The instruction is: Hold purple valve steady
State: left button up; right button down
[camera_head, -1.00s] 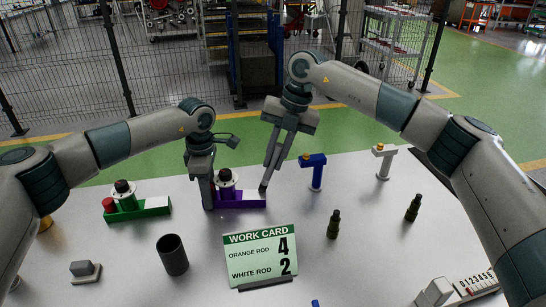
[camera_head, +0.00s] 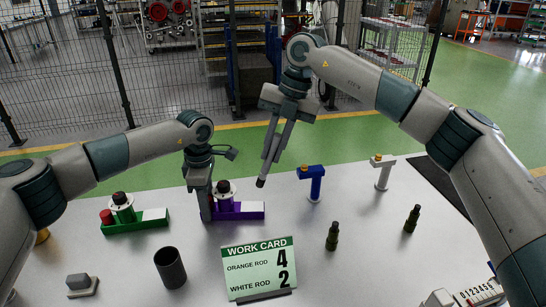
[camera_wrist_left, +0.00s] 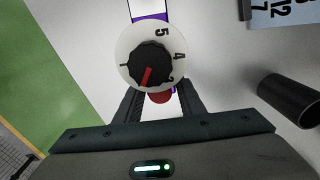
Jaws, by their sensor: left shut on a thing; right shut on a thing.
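The purple valve (camera_head: 250,210) stands at the table's far side, with a white dial and a black knob on top. In the left wrist view the dial (camera_wrist_left: 124,52) shows numbers, and the knob's red pointer points down and slightly left. My left gripper (camera_head: 206,212) is shut on the valve at its left end; in the left wrist view its fingers (camera_wrist_left: 160,108) come up beside a red part below the dial. My right gripper (camera_head: 268,160) is shut on a slim dark-tipped piece (camera_head: 261,182), held above the table, up and right of the valve. Its upper part is hidden by the fingers.
A green valve (camera_head: 150,219) stands left of the purple one. Blue (camera_head: 315,185) and white (camera_head: 383,175) T-shaped pieces stand right. Two dark bottle-like pieces (camera_head: 332,238) (camera_head: 412,220), a dark cup (camera_head: 170,268) and the work card (camera_head: 260,268) are nearer. A mesh fence stands behind.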

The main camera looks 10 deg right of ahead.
jog(key=shift+r, duration=1.5)
pick_arm(q)
jog(key=o, duration=1.4)
notch_tip(320, 180, up, 12)
